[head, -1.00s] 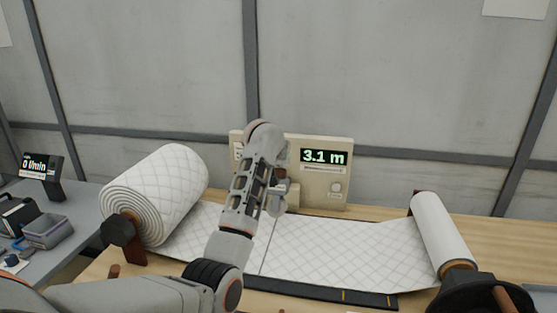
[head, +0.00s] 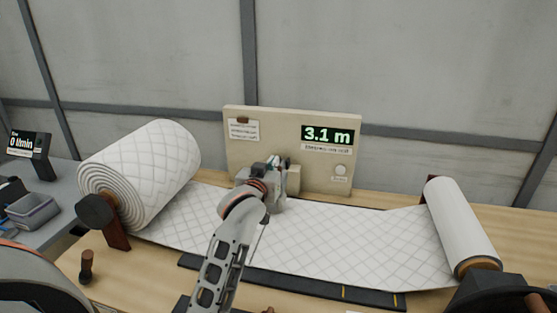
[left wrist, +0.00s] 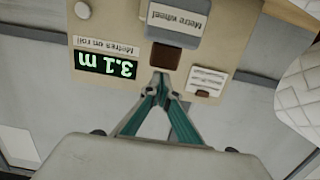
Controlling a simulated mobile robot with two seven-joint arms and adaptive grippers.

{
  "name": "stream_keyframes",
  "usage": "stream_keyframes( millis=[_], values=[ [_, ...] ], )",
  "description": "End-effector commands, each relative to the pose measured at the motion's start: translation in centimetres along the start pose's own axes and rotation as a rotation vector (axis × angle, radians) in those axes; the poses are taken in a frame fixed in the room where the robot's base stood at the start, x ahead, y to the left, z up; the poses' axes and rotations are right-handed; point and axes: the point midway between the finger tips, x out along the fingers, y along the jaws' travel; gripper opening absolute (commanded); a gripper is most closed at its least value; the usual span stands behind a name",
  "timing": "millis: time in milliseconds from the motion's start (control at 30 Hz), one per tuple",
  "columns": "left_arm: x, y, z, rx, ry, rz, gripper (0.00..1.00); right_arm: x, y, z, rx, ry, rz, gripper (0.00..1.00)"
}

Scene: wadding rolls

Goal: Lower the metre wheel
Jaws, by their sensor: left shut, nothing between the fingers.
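The metre wheel unit (left wrist: 178,20) is a grey block labelled "Metre wheel", upside down in the left wrist view, with a brown block (left wrist: 165,57) at its end. My left gripper (left wrist: 160,80) is shut and empty, its teal fingertips close to the brown block; I cannot tell whether they touch. The panel's display (head: 327,135) reads 3.1 m. My right gripper is not in view.
Quilted white wadding (head: 330,245) runs across the table from a thick roll (head: 150,175) at left to a thinner roll (head: 459,228) at right. A dark strip (head: 300,284) lies along its front. A side table with a small screen (head: 27,145) is at far left.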

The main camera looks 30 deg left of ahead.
Motion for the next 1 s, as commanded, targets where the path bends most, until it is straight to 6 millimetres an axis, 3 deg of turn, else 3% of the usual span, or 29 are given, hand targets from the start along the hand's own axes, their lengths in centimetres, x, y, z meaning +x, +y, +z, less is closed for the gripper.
stream_keyframes(
  millis=[367, 1000],
  values=[
    [-1.2, -0.3, 0.6, 0.000, 0.030, 0.000, 0.00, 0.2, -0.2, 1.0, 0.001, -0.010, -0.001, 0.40],
    [-1.2, -0.3, -0.1, -0.001, 0.029, 0.001, 0.00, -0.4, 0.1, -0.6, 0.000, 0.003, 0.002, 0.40]
  ],
)
